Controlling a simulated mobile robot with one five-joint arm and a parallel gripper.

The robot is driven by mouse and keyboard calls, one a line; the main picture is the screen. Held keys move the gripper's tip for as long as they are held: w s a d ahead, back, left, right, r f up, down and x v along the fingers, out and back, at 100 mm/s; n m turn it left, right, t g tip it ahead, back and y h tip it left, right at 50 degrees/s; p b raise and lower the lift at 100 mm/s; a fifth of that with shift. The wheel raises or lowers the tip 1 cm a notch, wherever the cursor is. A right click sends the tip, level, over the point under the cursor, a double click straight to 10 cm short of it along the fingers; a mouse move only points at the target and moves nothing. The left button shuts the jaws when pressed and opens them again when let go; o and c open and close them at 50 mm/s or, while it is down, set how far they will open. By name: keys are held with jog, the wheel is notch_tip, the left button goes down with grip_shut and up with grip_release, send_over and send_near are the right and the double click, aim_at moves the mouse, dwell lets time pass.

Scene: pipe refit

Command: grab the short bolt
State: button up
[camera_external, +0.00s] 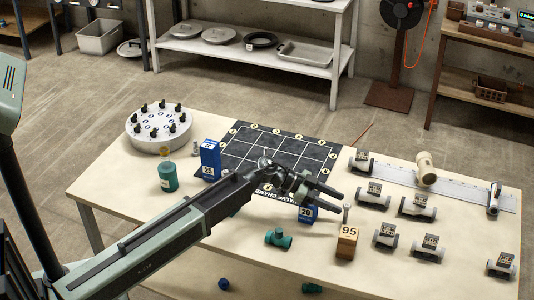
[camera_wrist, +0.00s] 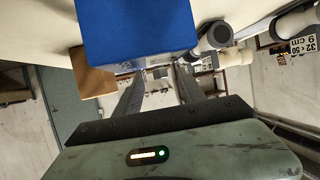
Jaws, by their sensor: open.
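A small grey bolt (camera_external: 346,213) stands upright at the wooden block marked 95 (camera_external: 347,243); I cannot tell whether it is on the block or behind it. Another small bolt (camera_external: 195,149) stands beside the blue block marked 25 (camera_external: 210,160). I cannot tell from the pictures which is the short one. My gripper (camera_external: 334,202) is open and looks empty, its fingertips just left of the first bolt in the external view. In the wrist view, the open fingers (camera_wrist: 160,78) point past a large blue block (camera_wrist: 135,28). No bolt is clear there.
A blue block marked 20 (camera_external: 308,214) stands under my gripper. A green tee fitting (camera_external: 278,238) lies to the left, and several labelled pipe fittings (camera_external: 418,206) lie to the right. A black grid mat (camera_external: 270,148) and a round white holder (camera_external: 158,132) are further back.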

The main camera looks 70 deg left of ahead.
aim_at(347, 205)
jog(key=b+x, duration=0.1)
jog(key=x, duration=0.4)
jog(key=shift+a+f+b, duration=0.15)
jog(key=shift+b, duration=0.2)
jog(key=shift+s, duration=0.1)
jog(key=shift+c, duration=0.6)
grip_shut()
